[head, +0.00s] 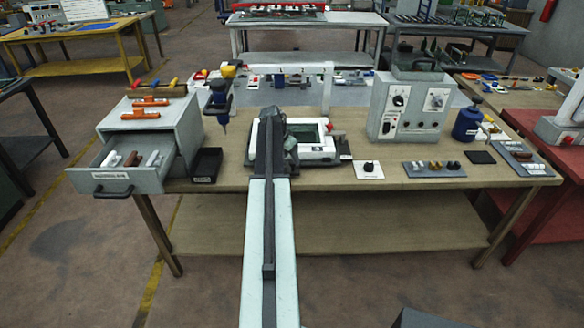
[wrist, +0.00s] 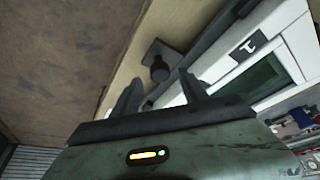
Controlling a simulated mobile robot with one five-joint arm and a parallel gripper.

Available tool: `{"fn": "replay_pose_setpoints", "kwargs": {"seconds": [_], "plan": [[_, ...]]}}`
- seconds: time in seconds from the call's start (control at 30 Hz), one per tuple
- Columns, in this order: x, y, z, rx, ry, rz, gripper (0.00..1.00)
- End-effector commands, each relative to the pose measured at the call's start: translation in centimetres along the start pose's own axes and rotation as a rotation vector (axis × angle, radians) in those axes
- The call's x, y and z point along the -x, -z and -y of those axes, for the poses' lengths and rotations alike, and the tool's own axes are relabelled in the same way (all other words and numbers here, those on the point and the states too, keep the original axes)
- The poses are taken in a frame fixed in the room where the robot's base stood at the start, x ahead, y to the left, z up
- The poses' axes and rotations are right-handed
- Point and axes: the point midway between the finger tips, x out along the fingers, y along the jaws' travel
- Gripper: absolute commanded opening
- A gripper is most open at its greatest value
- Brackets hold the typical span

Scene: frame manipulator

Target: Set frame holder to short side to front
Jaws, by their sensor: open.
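The frame holder (head: 318,153) is a white rectangular frame around a dark green panel, lying on the workbench in the middle of the head view. My arm and gripper (head: 284,140) cover its left part there. In the wrist view the white frame (wrist: 234,77) lies tilted at the right, with a black mark on its near side and the green panel inside. My gripper (wrist: 160,88) is open in the wrist view, its two dark fingers apart near the frame's edge. Whether a finger touches the frame cannot be told.
A black knob on a dark plate (wrist: 161,66) is just beyond my fingers. On the bench (head: 232,180) are a grey drawer cabinet (head: 180,125) with its drawer open, a black tray (head: 206,165), a power screwdriver (head: 219,97), a control box (head: 408,106) and a blue bottle (head: 467,123).

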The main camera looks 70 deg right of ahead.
Motion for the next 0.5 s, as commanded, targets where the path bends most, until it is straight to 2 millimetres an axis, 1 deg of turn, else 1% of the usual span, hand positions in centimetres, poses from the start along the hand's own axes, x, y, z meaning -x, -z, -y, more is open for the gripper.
{"fn": "replay_pose_setpoints", "kwargs": {"seconds": [0.03, 0.13, 0.2, 0.43, 0.47, 0.5], "plan": [[-1.9, -0.3, 0.0, -0.001, 0.000, 0.000, 0.52], [-3.0, -0.2, 0.0, -0.001, 0.000, 0.000, 0.52], [-3.3, -0.1, 0.0, 0.000, 0.000, 0.000, 0.52], [-3.0, 0.0, 0.0, 0.000, 0.000, 0.000, 0.52], [-3.0, 0.0, 0.0, 0.000, 0.000, 0.000, 0.43], [-3.0, 0.0, 0.0, 0.000, 0.000, 0.000, 0.32]]}}
